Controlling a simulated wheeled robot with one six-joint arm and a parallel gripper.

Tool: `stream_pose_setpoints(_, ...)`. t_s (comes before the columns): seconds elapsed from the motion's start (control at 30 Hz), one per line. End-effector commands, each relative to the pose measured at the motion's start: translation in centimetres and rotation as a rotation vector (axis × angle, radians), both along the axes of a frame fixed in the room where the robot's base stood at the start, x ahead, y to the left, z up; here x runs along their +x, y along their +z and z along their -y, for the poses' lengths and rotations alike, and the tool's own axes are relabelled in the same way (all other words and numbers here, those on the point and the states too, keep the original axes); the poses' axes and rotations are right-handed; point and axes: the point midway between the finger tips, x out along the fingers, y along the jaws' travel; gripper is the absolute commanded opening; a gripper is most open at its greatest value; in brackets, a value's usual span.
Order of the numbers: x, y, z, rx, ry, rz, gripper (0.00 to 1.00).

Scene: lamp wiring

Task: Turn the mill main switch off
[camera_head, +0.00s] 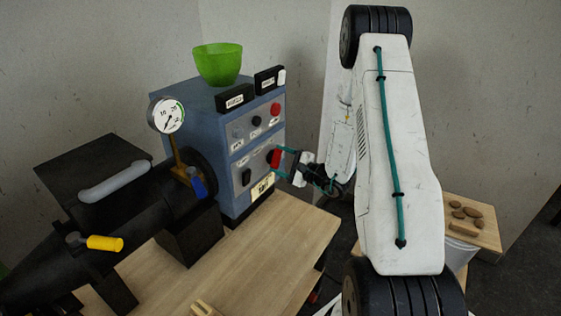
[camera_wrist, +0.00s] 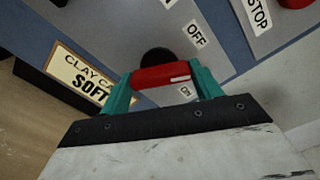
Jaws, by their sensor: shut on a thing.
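The mill main switch is a red handle (camera_head: 275,158) on a black round base, on the front of the blue-grey control box (camera_head: 219,150). In the wrist view the red handle (camera_wrist: 162,76) lies between the teal fingers of my gripper (camera_wrist: 160,85), which are shut on it. The black base (camera_wrist: 157,56) shows just behind the handle. An OFF label (camera_wrist: 195,34) sits beside the switch, and another label, partly covered, is near the right finger. In the head view my gripper (camera_head: 282,163) reaches the box from the right.
A black extruder barrel (camera_head: 110,212) with a pressure gauge (camera_head: 167,115) stands left of the box on the wooden table (camera_head: 235,265). A green bowl (camera_head: 218,62) sits on the box. A red stop button (camera_head: 275,109) and a black knob (camera_head: 246,177) are near the switch.

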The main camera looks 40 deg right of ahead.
Motion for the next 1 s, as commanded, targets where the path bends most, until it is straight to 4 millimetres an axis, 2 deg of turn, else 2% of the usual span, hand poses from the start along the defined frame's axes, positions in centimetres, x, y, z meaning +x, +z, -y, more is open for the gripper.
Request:
stream_pose_setpoints(0.5,-0.13,-0.13,-0.06,-0.379,0.0,0.135,0.41)
stream_pose_setpoints(1.0,-0.16,-0.17,-0.08,-0.498,0.001,0.176,0.41)
